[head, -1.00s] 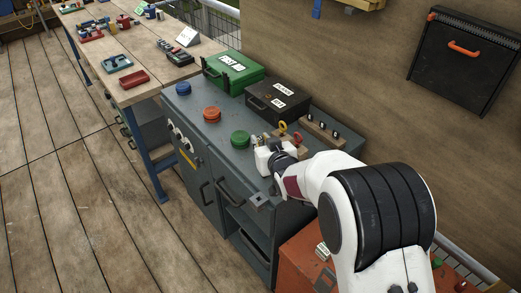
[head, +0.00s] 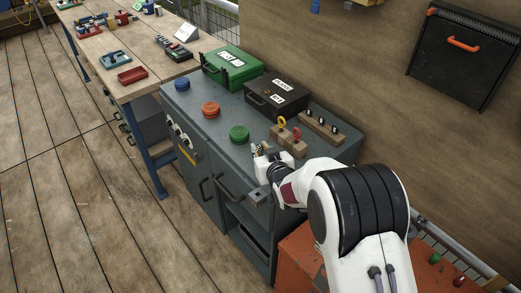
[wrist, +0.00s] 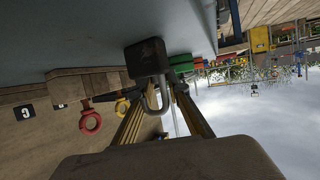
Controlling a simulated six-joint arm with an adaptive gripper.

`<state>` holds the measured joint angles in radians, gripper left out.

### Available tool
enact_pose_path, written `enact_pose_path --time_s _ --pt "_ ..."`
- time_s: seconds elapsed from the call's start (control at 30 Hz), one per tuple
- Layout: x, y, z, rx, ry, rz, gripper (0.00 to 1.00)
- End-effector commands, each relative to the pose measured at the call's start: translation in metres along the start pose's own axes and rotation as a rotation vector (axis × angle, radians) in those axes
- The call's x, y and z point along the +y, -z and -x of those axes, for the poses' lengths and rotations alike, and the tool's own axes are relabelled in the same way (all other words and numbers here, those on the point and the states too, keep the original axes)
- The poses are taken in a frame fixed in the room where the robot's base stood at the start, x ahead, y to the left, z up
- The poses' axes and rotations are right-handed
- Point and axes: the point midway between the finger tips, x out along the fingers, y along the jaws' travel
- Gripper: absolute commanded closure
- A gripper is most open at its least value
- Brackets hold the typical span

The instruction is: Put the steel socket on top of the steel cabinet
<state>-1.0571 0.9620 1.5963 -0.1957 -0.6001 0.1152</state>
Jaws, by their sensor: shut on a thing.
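The steel cabinet (head: 214,134) is grey, with a wide flat top. My gripper (head: 256,150) is over the right end of this top, near the front. In the wrist view, my gripper's two fingers (wrist: 162,104) close around the bent metal loop of a dark block. Whether the block touches the top cannot be told. In the head view my gripper mostly hides the held block.
Blue (head: 182,84), orange (head: 210,109) and green (head: 239,133) knobs stand along the top. Green (head: 232,68) and black (head: 276,95) boxes stand behind. A wooden block with yellow and red rings (head: 289,142) is close to my gripper. A small steel fixture (head: 260,196) juts from the front edge.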

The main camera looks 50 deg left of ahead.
Motion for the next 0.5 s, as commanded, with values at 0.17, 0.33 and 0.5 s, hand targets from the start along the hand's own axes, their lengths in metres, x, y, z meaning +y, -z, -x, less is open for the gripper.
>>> enact_pose_path --time_s 0.17,0.33,0.5 --pt "0.0000 -0.0049 -0.0022 0.001 0.000 0.000 1.00" --pt "0.0000 -0.0045 -0.0021 0.001 0.000 0.000 1.00" --pt "0.0000 -0.0067 -0.0029 0.000 0.000 -0.001 1.00"
